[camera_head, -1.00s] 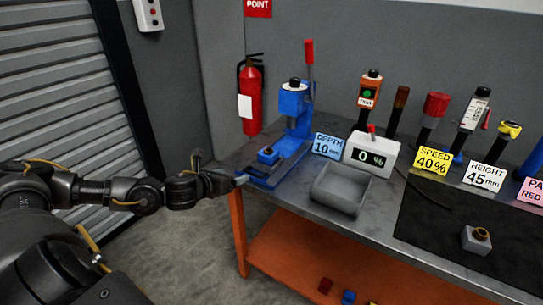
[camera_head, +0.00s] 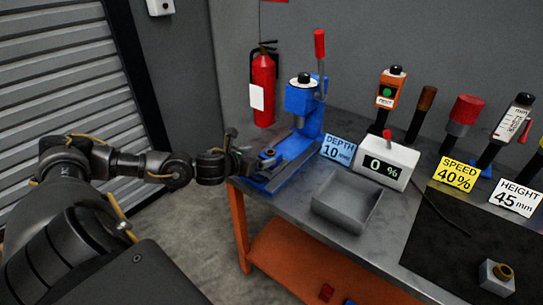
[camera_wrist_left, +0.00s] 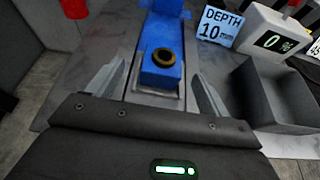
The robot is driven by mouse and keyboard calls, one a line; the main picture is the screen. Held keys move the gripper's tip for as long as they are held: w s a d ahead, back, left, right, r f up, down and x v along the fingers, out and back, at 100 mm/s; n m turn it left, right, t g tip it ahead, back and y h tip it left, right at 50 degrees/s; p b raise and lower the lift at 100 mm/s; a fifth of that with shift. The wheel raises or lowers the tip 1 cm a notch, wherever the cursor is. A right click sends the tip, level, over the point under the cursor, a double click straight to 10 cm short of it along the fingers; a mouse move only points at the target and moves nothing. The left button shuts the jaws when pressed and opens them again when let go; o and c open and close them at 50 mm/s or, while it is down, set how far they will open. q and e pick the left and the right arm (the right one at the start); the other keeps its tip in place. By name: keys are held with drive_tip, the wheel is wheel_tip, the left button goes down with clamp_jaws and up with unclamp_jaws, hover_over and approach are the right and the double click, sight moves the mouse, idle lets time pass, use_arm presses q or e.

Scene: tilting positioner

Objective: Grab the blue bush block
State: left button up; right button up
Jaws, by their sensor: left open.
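The blue bush block (camera_head: 267,161) sits on the low bed of the blue press (camera_head: 301,100) at the table's left end. In the left wrist view the blue bush block (camera_wrist_left: 160,74) shows a dark brass-coloured ring on top. My left gripper (camera_head: 252,163) is at the block in the head view. In the left wrist view my left gripper (camera_wrist_left: 160,88) is open, with one finger on each side of the block and a gap to both. Contact cannot be seen. My right gripper is not in view.
A grey open bin (camera_head: 346,202) stands right of the press, with the 0 % display box (camera_head: 387,163) and DEPTH sign (camera_head: 338,150) behind it. A grey block with a ring (camera_head: 497,277) lies on the black mat (camera_head: 450,240). The press has a red-handled lever (camera_head: 319,47).

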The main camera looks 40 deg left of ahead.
sight(267, 156)
use_arm(q)
drive_tip(key=shift+w+f, duration=0.25)
drive_tip(key=shift+w, duration=0.35)
drive_tip(key=shift+w+f, duration=0.1)
drive_tip(key=shift+w, duration=0.1)
drive_tip(key=shift+w+d, duration=0.1)
drive_tip(key=shift+w+f+p, duration=0.1)
drive_tip(key=shift+w+p, duration=0.25)
drive_tip(key=shift+p, duration=0.15)
drive_tip(key=p+x, duration=0.1)
drive_tip(key=x, duration=0.2)
drive_tip(key=shift+w+d+f, duration=0.1)
drive_tip(key=shift+w+f, duration=0.2)
drive_tip(key=shift+f, duration=0.05)
drive_tip(key=shift+w+f, duration=0.15)
drive_tip(key=shift+f, duration=0.05)
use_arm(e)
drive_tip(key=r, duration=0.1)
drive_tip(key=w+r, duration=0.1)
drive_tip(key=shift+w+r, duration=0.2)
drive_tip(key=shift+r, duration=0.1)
use_arm(q)
drive_tip(key=shift+c, duration=0.4)
